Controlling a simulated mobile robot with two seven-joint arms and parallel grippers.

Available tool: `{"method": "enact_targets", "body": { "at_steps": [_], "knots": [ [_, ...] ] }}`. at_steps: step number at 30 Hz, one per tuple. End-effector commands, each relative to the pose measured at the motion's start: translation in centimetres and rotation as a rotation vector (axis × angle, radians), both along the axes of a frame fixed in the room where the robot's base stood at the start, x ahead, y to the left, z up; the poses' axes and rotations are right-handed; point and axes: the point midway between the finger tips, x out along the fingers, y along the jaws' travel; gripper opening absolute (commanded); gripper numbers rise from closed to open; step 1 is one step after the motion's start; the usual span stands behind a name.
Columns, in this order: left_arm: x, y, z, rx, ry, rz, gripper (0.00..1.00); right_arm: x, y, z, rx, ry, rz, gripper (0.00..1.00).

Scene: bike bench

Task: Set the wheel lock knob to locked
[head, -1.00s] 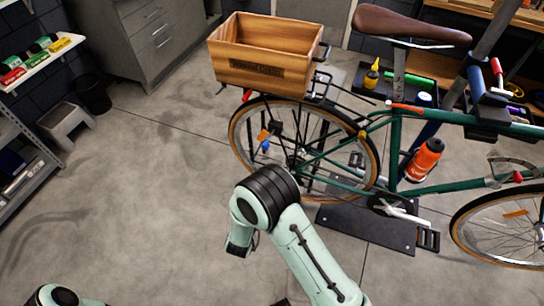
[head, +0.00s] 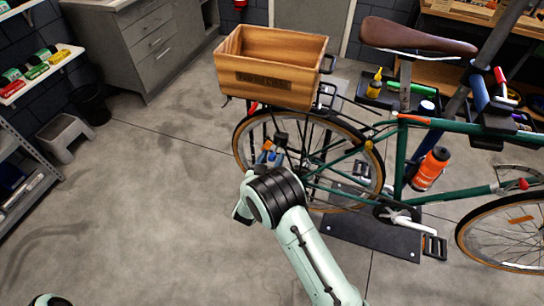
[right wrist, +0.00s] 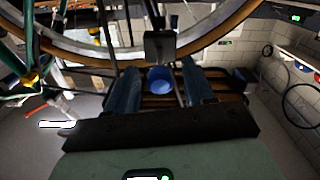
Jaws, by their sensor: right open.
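The green bicycle (head: 408,150) stands with its rear wheel (head: 240,150) toward me. A round blue knob (right wrist: 160,79), which I take for the wheel lock knob, shows in the right wrist view below the wheel rim. My right gripper (head: 270,160) is at the near side of the rear wheel. In the right wrist view its two blue fingers are apart, one on each side of the knob. I cannot tell whether they touch it, nor read the knob's setting. My left gripper is out of view.
A wooden crate (head: 268,75) sits above the rear wheel. A tool tray (head: 395,98) is beside the frame. A dark base plate (head: 375,238) lies under the bike. A step stool (head: 64,137) and bin (head: 92,104) stand left; floor between is clear.

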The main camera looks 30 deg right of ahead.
Motion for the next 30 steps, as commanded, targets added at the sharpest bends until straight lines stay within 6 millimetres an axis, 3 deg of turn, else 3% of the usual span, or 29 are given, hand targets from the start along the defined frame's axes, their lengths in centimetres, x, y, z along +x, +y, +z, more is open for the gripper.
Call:
{"method": "enact_targets", "body": {
  "at_steps": [11,15,16,21,30],
  "knots": [
    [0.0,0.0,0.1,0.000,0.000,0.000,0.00,0.4,-0.5,-0.1,0.000,0.001,0.000,0.53],
    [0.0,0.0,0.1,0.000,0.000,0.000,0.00,0.4,-0.4,-0.1,0.001,0.001,0.000,0.07],
    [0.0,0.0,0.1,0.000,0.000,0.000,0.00,0.4,-0.4,-0.1,0.001,0.001,0.000,0.00],
    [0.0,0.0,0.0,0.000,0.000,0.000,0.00,0.5,-0.6,-0.1,0.001,0.001,0.000,0.00],
    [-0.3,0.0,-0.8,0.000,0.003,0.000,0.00,2.2,-2.6,-0.1,0.001,0.001,0.001,0.00]
  ]
}}
